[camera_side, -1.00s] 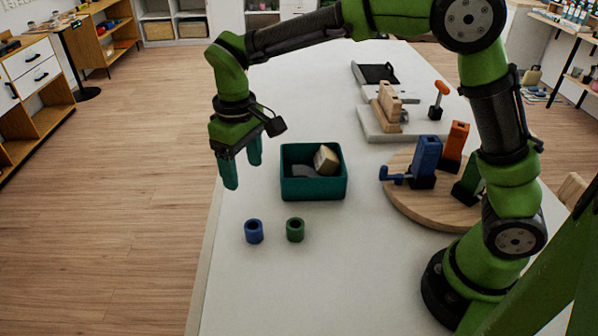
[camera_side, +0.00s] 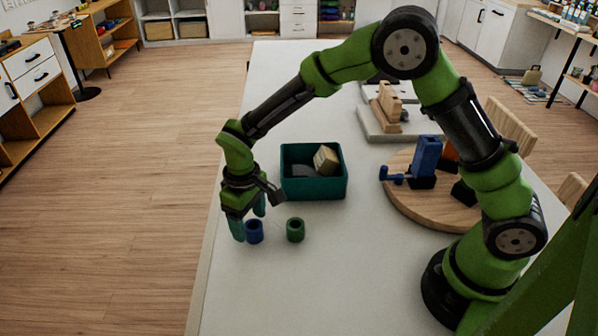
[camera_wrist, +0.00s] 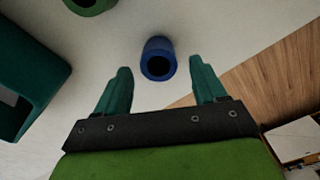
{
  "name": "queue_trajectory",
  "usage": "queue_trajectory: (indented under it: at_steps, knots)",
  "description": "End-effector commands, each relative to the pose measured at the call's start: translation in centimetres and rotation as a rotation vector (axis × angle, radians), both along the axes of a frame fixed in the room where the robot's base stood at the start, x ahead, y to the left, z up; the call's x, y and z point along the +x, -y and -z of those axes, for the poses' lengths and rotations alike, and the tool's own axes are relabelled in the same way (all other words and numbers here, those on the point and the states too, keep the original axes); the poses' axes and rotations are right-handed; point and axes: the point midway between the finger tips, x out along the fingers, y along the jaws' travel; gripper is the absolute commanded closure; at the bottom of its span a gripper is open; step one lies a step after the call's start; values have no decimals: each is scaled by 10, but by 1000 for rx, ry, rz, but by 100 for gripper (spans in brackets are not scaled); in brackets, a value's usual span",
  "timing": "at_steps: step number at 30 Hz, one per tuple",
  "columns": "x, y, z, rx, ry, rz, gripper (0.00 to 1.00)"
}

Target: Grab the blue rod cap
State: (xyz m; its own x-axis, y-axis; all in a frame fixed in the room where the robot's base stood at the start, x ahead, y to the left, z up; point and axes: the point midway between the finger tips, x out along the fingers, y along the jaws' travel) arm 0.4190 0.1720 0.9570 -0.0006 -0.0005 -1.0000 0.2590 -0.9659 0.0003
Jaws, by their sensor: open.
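The blue rod cap (camera_side: 255,232) is a short hollow cylinder standing on the white table near its left edge. In the wrist view the blue cap (camera_wrist: 158,60) lies ahead of and between the two teal fingers, with its dark hole showing. My gripper (camera_side: 250,222) is low beside the cap, its fingers spread and empty. In the side view one finger partly overlaps the cap's left edge. In the wrist view my gripper (camera_wrist: 161,80) has clear space between its fingers. Whether a finger touches the cap cannot be told.
A similar green cap (camera_side: 295,230) stands just right of the blue one. A teal bin (camera_side: 313,188) holding a few items sits behind them. A round wooden board (camera_side: 405,205) with a blue clamp-like piece (camera_side: 427,157) is at the right. The table front is clear.

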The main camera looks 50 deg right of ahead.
Motion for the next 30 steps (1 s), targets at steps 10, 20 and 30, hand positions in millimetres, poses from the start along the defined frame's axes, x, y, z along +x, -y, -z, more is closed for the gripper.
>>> queue_trajectory:
  at_steps: [10,20,30]
  knots:
    - [0,0,24,0,0,1,30]
    - [0,-1,23,0,1,1,65]
    - [0,-1,23,0,1,1,88]
